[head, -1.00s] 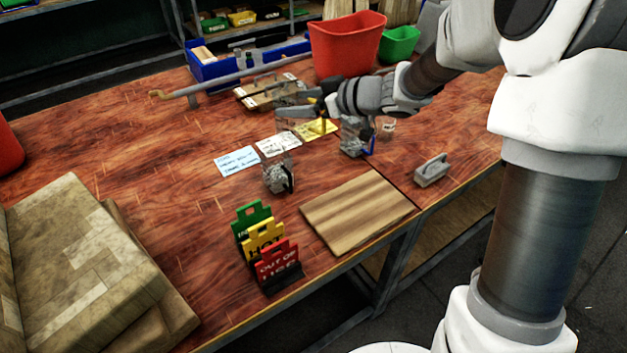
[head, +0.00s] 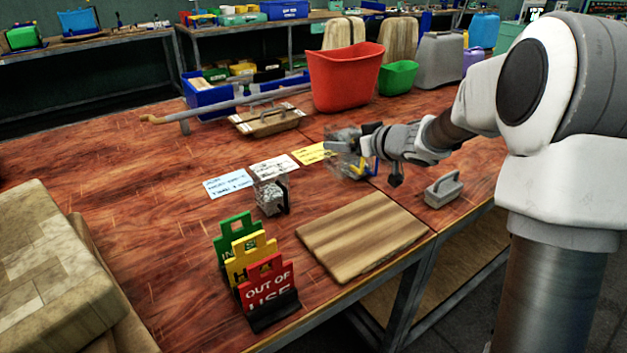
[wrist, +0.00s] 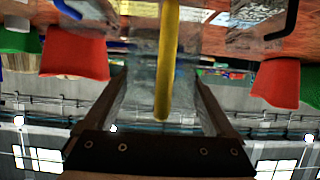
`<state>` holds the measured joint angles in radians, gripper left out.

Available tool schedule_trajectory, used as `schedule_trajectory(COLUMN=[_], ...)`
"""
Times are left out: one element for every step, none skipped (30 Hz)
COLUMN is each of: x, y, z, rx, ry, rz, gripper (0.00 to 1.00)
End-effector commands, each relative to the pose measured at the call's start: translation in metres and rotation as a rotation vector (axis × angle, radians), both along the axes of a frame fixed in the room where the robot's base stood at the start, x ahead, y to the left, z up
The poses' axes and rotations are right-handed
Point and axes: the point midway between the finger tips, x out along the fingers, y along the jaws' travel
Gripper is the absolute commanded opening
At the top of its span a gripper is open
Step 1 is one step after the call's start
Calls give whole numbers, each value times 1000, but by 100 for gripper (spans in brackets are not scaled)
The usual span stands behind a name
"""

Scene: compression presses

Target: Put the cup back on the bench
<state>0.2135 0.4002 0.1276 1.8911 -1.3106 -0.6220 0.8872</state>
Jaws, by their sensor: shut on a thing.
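A clear cup (wrist: 143,62) with a yellow handle is held between the fingers of my gripper (wrist: 162,78) in the wrist view. In the head view my gripper (head: 362,140) is above the far middle of the red-brown wooden bench (head: 130,205). The held cup (head: 344,138) overlaps a clear cup with a blue handle there, so their outlines are hard to separate. I cannot tell whether the held cup touches the bench. Another clear cup (head: 270,194) with a black handle and grey contents stands nearer, to the left.
Blue (head: 228,184), white (head: 273,169) and yellow (head: 313,153) labels lie in a row. A wooden board (head: 362,236), standing signs (head: 265,280) and a grey handled block (head: 443,190) are nearer. A red bin (head: 345,78) stands behind. The bench's left middle is clear.

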Motion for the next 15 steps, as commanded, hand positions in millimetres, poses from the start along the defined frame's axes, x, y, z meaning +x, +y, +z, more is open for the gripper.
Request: schedule_trajectory(x=[7, 10, 15, 19, 22, 27, 30, 33, 36, 39, 41, 43, 44, 45, 45], y=[13, 19, 27, 33, 39, 46, 51, 56, 61, 64, 67, 70, 72, 73, 74], z=[-15, -19, -25, -30, -33, -38, -41, -44, -47, -49, -51, -52, -53, -53, -53], rx=[2, 1, 0, 1, 0, 0, 0, 0, 0, 0, -1, 0, 0, 0, 0], ry=[1, 1, 0, 1, 0, 0, 0, 0, 0, -1, 0, 0, 0, -1, -1], rz=[5, 5, 5, 5, 5, 5, 4, 4, 4, 4, 4, 2, 1, 1, 1], gripper=[24, 24, 24, 24, 24, 24, 24, 24, 24, 24, 24, 24, 24, 24, 24])
